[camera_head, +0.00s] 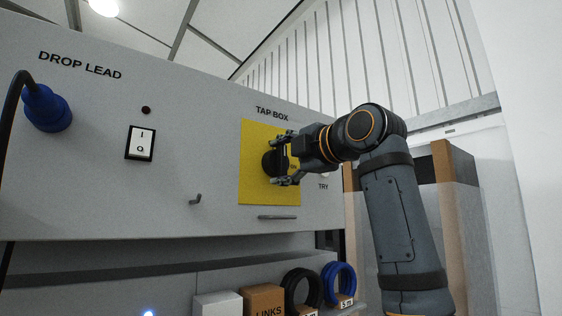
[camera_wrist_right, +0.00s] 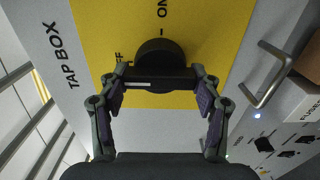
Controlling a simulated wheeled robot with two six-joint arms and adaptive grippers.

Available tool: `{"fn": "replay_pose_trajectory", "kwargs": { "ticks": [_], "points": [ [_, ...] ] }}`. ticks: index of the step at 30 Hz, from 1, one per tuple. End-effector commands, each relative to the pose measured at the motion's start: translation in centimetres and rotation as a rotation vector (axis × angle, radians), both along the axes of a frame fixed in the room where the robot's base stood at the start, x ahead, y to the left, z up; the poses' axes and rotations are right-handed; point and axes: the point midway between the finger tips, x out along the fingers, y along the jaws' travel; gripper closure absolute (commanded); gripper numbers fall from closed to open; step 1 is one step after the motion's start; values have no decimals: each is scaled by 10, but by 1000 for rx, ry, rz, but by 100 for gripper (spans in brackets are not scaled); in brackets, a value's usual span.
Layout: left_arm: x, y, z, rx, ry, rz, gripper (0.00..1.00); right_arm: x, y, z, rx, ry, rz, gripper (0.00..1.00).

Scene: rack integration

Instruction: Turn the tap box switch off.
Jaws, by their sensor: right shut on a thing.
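The tap box switch is a round black knob (camera_head: 268,164) on a yellow plate (camera_head: 255,135) under the words TAP BOX. In the right wrist view the knob (camera_wrist_right: 160,52) has a raised black bar (camera_wrist_right: 170,79) with a white line at its left end, on the side of the partly hidden OFF label (camera_wrist_right: 118,57). The ON label (camera_wrist_right: 162,8) is at the top. My right gripper (camera_head: 277,163) is at the knob, and its two fingers (camera_wrist_right: 161,85) are shut on the bar from both ends. My left gripper is not in view.
On the same grey panel are a white rocker switch (camera_head: 140,143), a blue DROP LEAD plug (camera_head: 47,108), a small hook (camera_head: 195,200) and a handle (camera_head: 277,217) under the plate. Below stand a brown box (camera_head: 263,299), black cable coil (camera_head: 302,288) and blue coil (camera_head: 339,283).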

Motion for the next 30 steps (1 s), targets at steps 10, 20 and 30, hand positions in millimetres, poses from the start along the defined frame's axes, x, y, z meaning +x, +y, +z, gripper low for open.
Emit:
{"fn": "replay_pose_trajectory", "kwargs": {
  "ticks": [10, 20, 30],
  "points": [
    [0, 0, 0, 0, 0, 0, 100, 0, 0, -1, -1, 2, 0, 12],
    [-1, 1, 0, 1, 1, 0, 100, -12, -10, 0, 2, -1, 0, 12],
    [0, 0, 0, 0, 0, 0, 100, -76, -57, 0, -1, -2, -3, 12]
  ]
}}
